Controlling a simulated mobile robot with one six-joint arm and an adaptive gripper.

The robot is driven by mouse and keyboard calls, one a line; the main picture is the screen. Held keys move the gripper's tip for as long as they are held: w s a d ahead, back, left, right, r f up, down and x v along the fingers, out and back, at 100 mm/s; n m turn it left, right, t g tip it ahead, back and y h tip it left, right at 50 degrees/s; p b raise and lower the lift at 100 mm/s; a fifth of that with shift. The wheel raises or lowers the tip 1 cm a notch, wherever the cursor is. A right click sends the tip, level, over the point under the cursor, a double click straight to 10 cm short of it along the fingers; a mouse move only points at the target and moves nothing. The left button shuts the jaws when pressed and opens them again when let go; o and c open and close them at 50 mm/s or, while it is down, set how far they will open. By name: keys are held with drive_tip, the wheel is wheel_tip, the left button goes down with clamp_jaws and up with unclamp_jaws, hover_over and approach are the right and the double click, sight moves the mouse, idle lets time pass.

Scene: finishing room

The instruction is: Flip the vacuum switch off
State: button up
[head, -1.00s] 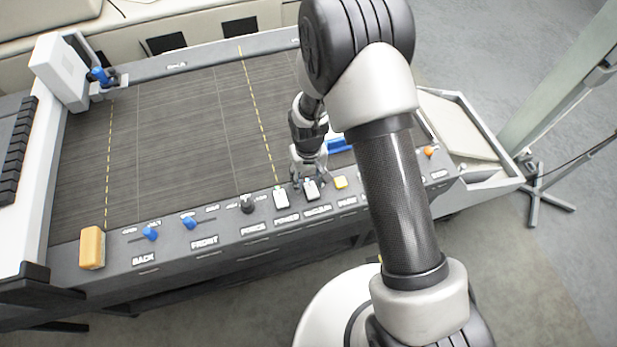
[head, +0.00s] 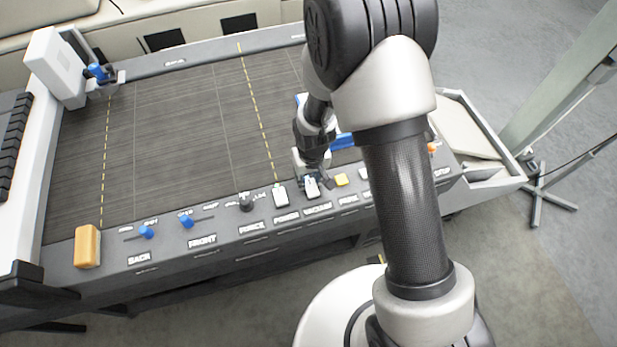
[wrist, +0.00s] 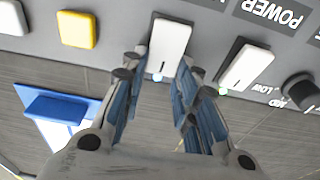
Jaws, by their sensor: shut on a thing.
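The vacuum switch is a white rocker on the dark front panel, right of the matching power switch (head: 280,195). In the head view the vacuum switch (head: 312,187) is partly covered by my gripper (head: 317,180). In the wrist view the vacuum switch (wrist: 169,47) stands between the tips of my gripper (wrist: 163,68), one finger on each side. My gripper is shut on it. A small pale light (wrist: 157,77) shows at the switch's near end. I cannot tell its on or off position.
A yellow button (head: 341,180) sits just right of the vacuum switch, and a black force knob (head: 246,201) lies farther left. Blue sliders (head: 187,221) and a tan block (head: 87,246) are at the panel's left. A blue-and-white object (head: 343,141) lies on the bed behind.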

sight(314, 194)
drive_tip(key=shift+s+f+t+b, duration=0.1)
drive_tip(key=shift+t+b, duration=0.6)
drive_tip(key=shift+b, duration=1.95)
drive_tip(key=shift+y+b, duration=0.3)
drive_tip(key=shift+b, duration=0.25)
drive_tip(key=shift+s+d+r+t+b, duration=0.15)
drive_tip(key=shift+r+t+b, duration=0.15)
drive_tip(key=shift+b, duration=0.4)
drive_tip(key=o, duration=1.1)
drive_tip(key=shift+c, duration=0.2)
drive_tip(key=v, duration=1.2)
